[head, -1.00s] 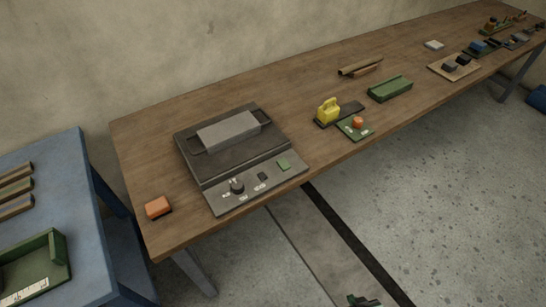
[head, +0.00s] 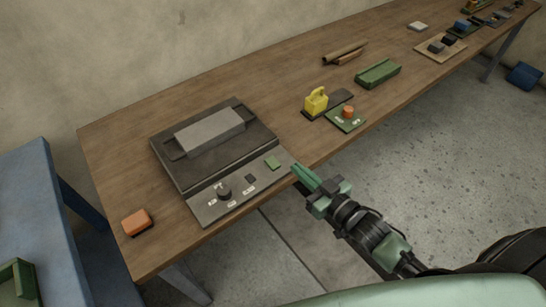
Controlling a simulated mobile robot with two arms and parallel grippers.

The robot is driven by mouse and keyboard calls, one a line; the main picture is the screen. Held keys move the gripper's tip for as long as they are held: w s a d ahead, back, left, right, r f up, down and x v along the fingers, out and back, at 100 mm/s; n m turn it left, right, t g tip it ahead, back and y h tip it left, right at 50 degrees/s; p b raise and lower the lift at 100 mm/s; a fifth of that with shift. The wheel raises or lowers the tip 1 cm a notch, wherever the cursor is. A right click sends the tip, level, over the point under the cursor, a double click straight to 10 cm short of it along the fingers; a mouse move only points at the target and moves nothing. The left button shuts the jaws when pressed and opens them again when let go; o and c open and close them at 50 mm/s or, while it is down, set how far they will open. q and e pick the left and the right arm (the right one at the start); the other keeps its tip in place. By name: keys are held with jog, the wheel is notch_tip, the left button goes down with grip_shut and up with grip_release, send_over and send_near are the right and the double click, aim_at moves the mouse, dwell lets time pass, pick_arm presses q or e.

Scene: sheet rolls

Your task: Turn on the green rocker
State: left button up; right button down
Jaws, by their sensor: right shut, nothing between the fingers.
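The green rocker (head: 273,163) is a small green square at the right end of the sloped front panel (head: 212,211) of a dark grey machine (head: 183,173). A black knob (head: 224,192) and a small dark button (head: 251,178) sit on the same panel to its left. Whether the rocker is on or off is too small to tell. My right gripper (head: 300,173) is shut and empty, its green fingers pointing up and left at the panel's right edge. It is a short way right of the rocker and appears apart from it. My left gripper is out of view.
An orange block (head: 136,222) lies at the table's left front corner. A yellow handled object (head: 316,101), a green board with an orange button (head: 346,116) and a green tray (head: 378,73) stand to the right on the wooden table (head: 265,88). A blue table (head: 30,200) is at left.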

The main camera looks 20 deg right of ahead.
jog(key=shift+w, duration=0.1)
jog(key=p, duration=0.1)
send_over(276, 163)
jog(key=shift+f, duration=0.45)
notch_tip(276, 163, down, 3)
jog(key=shift+r, duration=0.1)
jog(key=shift+f, duration=0.7)
